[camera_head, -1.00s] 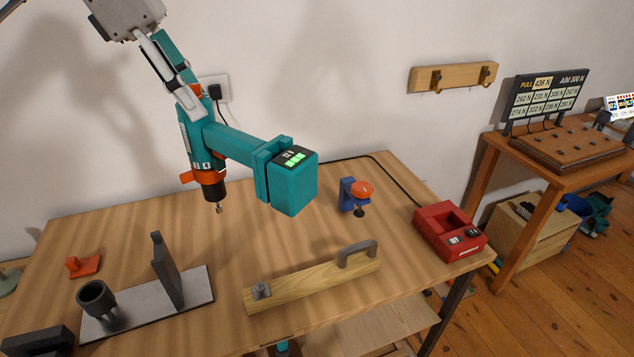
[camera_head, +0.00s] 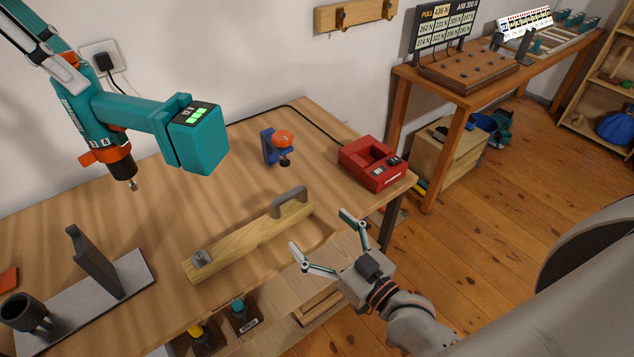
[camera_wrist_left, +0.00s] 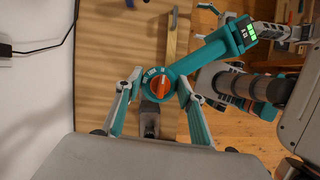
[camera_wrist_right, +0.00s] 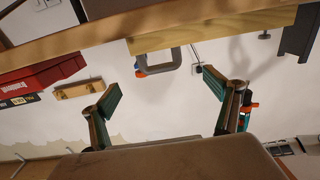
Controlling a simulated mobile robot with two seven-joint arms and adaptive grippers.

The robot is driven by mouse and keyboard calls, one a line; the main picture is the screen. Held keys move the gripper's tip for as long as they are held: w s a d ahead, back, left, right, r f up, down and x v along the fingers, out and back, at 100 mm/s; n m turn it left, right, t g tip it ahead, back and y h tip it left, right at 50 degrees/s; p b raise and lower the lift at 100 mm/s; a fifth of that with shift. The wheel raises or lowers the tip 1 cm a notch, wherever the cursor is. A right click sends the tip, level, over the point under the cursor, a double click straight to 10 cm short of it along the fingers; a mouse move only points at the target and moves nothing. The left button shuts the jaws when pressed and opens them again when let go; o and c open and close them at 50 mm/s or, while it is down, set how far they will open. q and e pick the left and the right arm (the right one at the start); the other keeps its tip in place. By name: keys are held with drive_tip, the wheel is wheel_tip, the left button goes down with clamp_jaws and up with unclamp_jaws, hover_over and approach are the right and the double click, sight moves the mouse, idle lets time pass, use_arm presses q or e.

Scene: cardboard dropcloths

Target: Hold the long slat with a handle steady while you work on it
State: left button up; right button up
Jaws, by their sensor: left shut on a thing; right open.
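The long wooden slat (camera_head: 245,246) lies on the workbench near its front edge. A grey handle (camera_head: 290,201) stands on its right end and a small metal fitting (camera_head: 201,259) on its left end. My left gripper (camera_head: 72,82) is shut on a teal cordless drill (camera_head: 135,112), held above the bench with its bit down. The drill's orange dial (camera_wrist_left: 160,86) shows between the fingers in the left wrist view. My right gripper (camera_head: 319,231) is open and empty off the bench's front edge, apart from the slat. The handle also shows beyond its fingers in the right wrist view (camera_wrist_right: 158,67).
A blue and orange clamp (camera_head: 269,147) and a red charger (camera_head: 370,164) stand at the back right of the bench (camera_head: 190,190). A grey plate with an upright and a cup (camera_head: 22,312) sits at left. A sign board stands farther right.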

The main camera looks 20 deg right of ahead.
sight(136, 130)
use_arm(q)
drive_tip(key=shift+r, duration=0.15)
use_arm(e)
drive_tip(key=x, duration=1.2)
drive_tip(key=shift+r, duration=0.1)
drive_tip(key=c, duration=1.5)
use_arm(q)
drive_tip(key=s+d+f+m+g, duration=0.1)
drive_tip(key=s+d+f+m, duration=0.3)
drive_tip(key=f, duration=0.1)
drive_tip(key=s+d+f+m+g, duration=0.1)
drive_tip(key=s+d+f, duration=0.1)
drive_tip(key=f, duration=0.1)
drive_tip(key=shift+s+d+f+m+g, duration=0.1)
drive_tip(key=shift+s+f+m+g, duration=0.1)
drive_tip(key=shift+f+m+g, duration=0.15)
use_arm(e)
drive_tip(key=shift+o, duration=0.2)
use_arm(q)
drive_tip(key=shift+r, duration=0.1)
